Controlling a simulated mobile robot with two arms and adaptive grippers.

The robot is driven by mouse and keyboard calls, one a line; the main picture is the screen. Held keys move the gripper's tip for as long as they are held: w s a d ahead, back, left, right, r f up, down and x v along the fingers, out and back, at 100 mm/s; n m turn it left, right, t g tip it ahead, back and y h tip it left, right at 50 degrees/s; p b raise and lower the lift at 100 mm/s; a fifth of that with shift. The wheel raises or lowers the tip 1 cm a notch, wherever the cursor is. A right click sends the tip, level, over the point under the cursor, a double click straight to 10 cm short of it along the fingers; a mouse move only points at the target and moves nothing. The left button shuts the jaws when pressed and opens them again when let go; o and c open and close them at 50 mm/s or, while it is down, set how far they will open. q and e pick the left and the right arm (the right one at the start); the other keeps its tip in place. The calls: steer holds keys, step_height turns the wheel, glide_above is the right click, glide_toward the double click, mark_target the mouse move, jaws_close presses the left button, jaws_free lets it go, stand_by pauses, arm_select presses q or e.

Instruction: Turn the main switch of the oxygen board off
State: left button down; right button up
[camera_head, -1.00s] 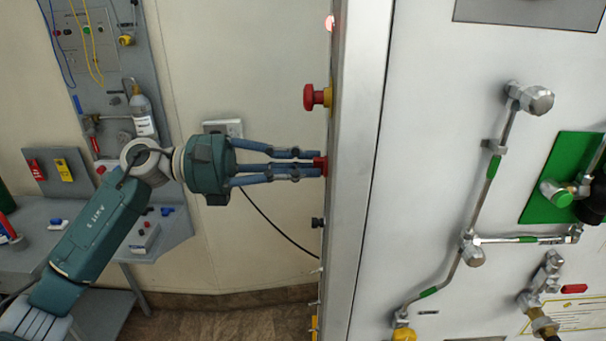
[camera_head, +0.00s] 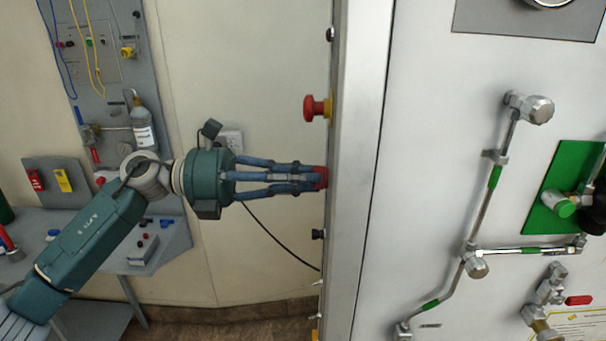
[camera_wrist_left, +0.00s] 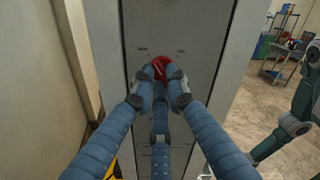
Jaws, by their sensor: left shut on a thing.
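The oxygen board (camera_head: 357,170) is a tall metal cabinet, seen from its narrow side edge in the head view. The red main switch (camera_head: 321,177) sits on that edge. My left gripper (camera_head: 314,178) comes in level from the left, its blue fingers shut around the red switch. In the left wrist view the switch (camera_wrist_left: 159,65) shows as a red knob between the fingertips (camera_wrist_left: 158,82), partly hidden by them. A small lamp (camera_head: 330,34) higher on the edge looks dark. My right gripper is not in view.
A red emergency knob (camera_head: 316,107) on a yellow base sticks out above my left gripper. A small black knob (camera_head: 318,234) is below it. Pipes and valves (camera_head: 477,267) cover the board's front. A grey bench (camera_head: 60,235) stands behind my left arm.

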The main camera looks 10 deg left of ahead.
arm_select(q)
steer(key=shift+n+p, duration=0.3)
steer(key=shift+n, duration=0.8)
steer(key=c, duration=1.7)
jaws_free()
steer(key=a, duration=0.4)
steer(key=s+a, duration=0.1)
steer(key=a, duration=0.3)
steer(key=s+a, duration=0.1)
steer(key=a, duration=0.3)
steer(key=shift+s, duration=0.25)
